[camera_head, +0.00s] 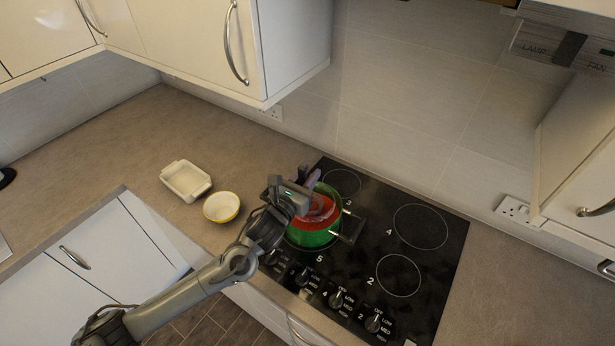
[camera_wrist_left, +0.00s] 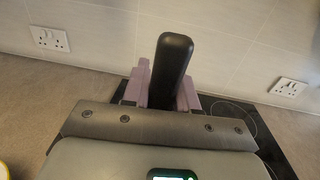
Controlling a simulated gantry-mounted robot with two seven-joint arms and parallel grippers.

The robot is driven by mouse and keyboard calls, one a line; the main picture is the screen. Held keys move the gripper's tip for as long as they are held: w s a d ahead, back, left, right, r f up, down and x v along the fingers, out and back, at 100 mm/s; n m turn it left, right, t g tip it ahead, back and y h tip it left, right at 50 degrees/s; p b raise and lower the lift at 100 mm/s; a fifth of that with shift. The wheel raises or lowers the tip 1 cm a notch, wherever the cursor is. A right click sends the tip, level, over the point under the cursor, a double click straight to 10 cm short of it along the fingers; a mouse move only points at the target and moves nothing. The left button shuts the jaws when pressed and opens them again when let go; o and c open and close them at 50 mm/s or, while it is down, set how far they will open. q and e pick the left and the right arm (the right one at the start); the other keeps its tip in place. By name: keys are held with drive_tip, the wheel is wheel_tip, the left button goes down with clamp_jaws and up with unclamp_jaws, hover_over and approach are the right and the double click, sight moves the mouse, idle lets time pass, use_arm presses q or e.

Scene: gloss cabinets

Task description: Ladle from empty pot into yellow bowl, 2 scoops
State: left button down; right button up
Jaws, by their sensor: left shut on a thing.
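The pot (camera_head: 312,238) is green with dark handles and stands on the left part of the black hob. Something red shows inside it; I cannot tell whether this is the ladle's head or the pot's inside. The yellow bowl (camera_head: 221,208), white inside, stands on the counter left of the hob; a sliver of yellow shows at the left edge of the left wrist view. My left gripper (camera_head: 310,182) is above the pot. In the left wrist view its mauve fingers are shut on the ladle's black handle (camera_wrist_left: 171,70), which stands upright. My right gripper is not in view.
A white rectangular dish (camera_head: 186,180) stands behind and left of the bowl. The hob (camera_head: 420,265) is bare right of the pot, with knobs along its front. Wall cabinets (camera_head: 200,40) hang above the counter.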

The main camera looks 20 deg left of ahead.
sight(303, 167)
use_arm(q)
drive_tip(key=shift+r+p, duration=1.6)
drive_tip(key=shift+r, duration=0.9)
drive_tip(key=shift+r+p, duration=0.35)
drive_tip(key=shift+r, duration=0.2)
